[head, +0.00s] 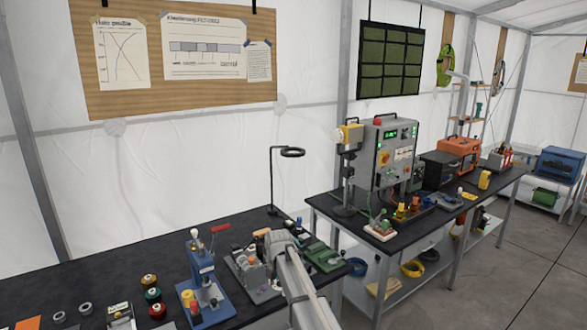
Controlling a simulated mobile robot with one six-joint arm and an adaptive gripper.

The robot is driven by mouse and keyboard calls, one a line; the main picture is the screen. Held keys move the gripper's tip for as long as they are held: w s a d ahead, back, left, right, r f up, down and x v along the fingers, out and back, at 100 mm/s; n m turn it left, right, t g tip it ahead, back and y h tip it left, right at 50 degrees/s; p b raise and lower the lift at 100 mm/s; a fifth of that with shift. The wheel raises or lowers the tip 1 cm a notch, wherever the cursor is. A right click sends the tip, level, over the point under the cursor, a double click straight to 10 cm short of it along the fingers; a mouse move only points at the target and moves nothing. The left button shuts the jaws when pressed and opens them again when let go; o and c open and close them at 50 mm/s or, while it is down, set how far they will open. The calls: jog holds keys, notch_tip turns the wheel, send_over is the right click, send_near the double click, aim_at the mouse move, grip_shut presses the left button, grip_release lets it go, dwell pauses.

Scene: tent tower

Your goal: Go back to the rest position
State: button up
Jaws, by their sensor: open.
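My arm (303,288) reaches in from the bottom of the head view, over the near black bench (130,255). Its end, with my gripper (262,258), is above a cluster of small grey fixtures near the bench's right part. My gripper is open. Its fingertips are hard to make out against the fixtures, and I see nothing held. I cannot tell whether it touches anything. My arm covers part of the fixtures and of the bench.
A blue press (203,275) with a red handle stands left of my gripper. A ring lamp (275,180) rises behind it. A green device (323,257) lies to the right. Several spools (152,294) are on the left. A second bench (350,222) carries a grey control box (391,152).

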jog(key=s+d+f+m+b, duration=0.5)
jog(key=s+d+m, duration=0.6)
jog(key=s+m, duration=0.2)
jog(key=s+d+f+m+b, duration=0.5)
jog(key=s+d+m, duration=0.6)
jog(key=s+m, duration=0.2)
jog(key=shift+s+d+m, duration=0.15)
jog(key=shift+d+m, duration=0.1)
jog(key=shift+m, duration=0.35)
dwell(1.0)
